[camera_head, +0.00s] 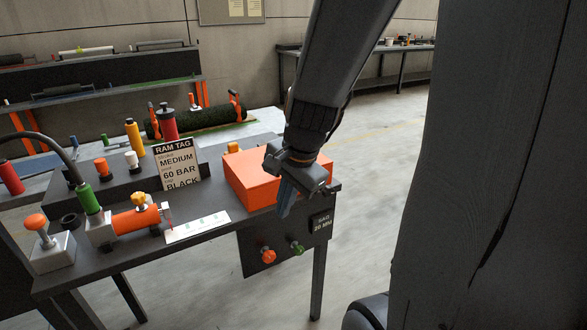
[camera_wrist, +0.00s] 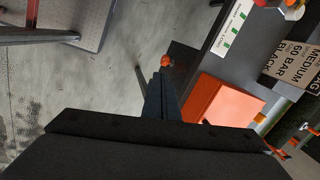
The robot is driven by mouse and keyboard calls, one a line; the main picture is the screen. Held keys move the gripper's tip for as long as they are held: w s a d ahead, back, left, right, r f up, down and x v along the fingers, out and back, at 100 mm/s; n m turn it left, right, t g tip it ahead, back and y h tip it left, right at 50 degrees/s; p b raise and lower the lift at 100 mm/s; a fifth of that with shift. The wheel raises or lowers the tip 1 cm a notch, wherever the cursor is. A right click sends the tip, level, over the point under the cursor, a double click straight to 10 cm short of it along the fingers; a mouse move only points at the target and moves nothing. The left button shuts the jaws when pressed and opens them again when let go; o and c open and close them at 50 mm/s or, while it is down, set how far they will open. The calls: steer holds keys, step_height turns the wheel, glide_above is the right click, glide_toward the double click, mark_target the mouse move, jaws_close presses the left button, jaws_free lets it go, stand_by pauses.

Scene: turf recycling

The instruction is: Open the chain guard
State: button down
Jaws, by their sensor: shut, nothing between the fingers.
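An orange box-shaped cover, likely the chain guard (camera_head: 245,182), sits at the right end of the dark bench and looks closed. My gripper (camera_head: 285,207) is shut and empty, pointing down by the cover's right front corner in the head view. It overlaps part of the cover there, and I cannot tell whether they touch. In the wrist view the shut fingers (camera_wrist: 158,85) are left of the orange cover (camera_wrist: 222,106). What lies under the cover is hidden.
A panel with an orange knob (camera_head: 268,256) and a green knob (camera_head: 298,248) hangs below the bench front. Open floor lies to the right.

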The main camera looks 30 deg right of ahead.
steer(key=w+d+r+m+t+b, duration=0.2)
steer(key=w+d+m, duration=0.2)
steer(key=d+m, duration=0.5)
steer(key=w+d+r+m+t+b, duration=0.2)
steer(key=w+d+r+m, duration=0.15)
steer(key=m, duration=0.85)
steer(key=d+b+x, duration=0.1)
steer(key=b+x, duration=0.3)
steer(key=x, duration=0.7)
steer(key=shift+h, duration=0.4)
steer(key=shift+w+r+p, duration=0.25)
steer(key=shift+r+p, duration=0.3)
steer(key=shift+r, duration=0.1)
steer(key=shift+w+r+p, duration=0.25)
steer(key=shift+r+p, duration=0.25)
steer(key=shift+r, duration=0.1)
steer(key=shift+w+r+p, duration=0.25)
steer(key=shift+r+p, duration=0.3)
steer(key=shift+r, duration=0.1)
steer(key=shift+d+r, duration=0.1)
